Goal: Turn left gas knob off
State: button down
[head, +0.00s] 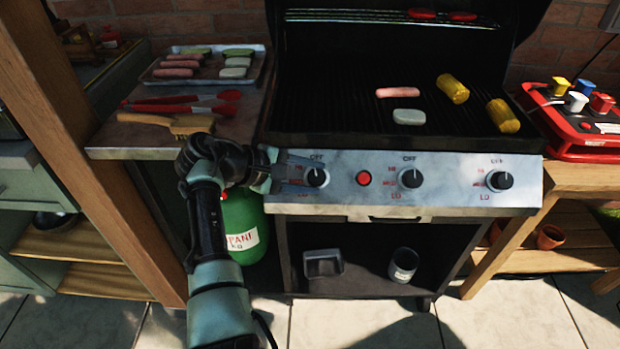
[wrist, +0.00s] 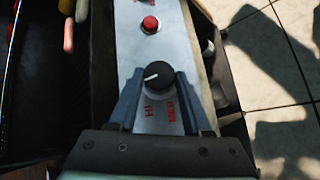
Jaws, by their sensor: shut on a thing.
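The left gas knob (head: 317,177) is black and round, on the grill's silver front panel under an OFF label. In the wrist view the knob (wrist: 158,77) sits between the two fingertips of my gripper (wrist: 160,82), which is shut on it. Its white pointer line points to the picture's left there, towards the grill's cooking side. Red HI and MED labels show between the fingers. In the head view my gripper (head: 304,172) reaches the knob from the left, and its fingers partly cover the labels.
A red button (head: 364,178), a middle knob (head: 411,178) and a right knob (head: 499,180) line the panel. Corn and other food lie on the grill above. A green gas bottle (head: 243,222) stands below my arm. A side shelf (head: 130,140) holds a brush, tongs and a tray.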

jog(key=shift+w+r+m+g+y+b, duration=0.1)
jog(key=shift+m+g+y+b, duration=0.4)
jog(key=shift+m+g, duration=0.5)
jog(key=shift+m, duration=0.3)
jog(key=shift+c, duration=1.7)
grip_release()
jog(key=shift+r, duration=0.1)
jog(key=p+v, duration=0.2)
jog(key=v, duration=1)
jog(key=shift+a+r, duration=0.2)
jog(key=shift+r, duration=0.15)
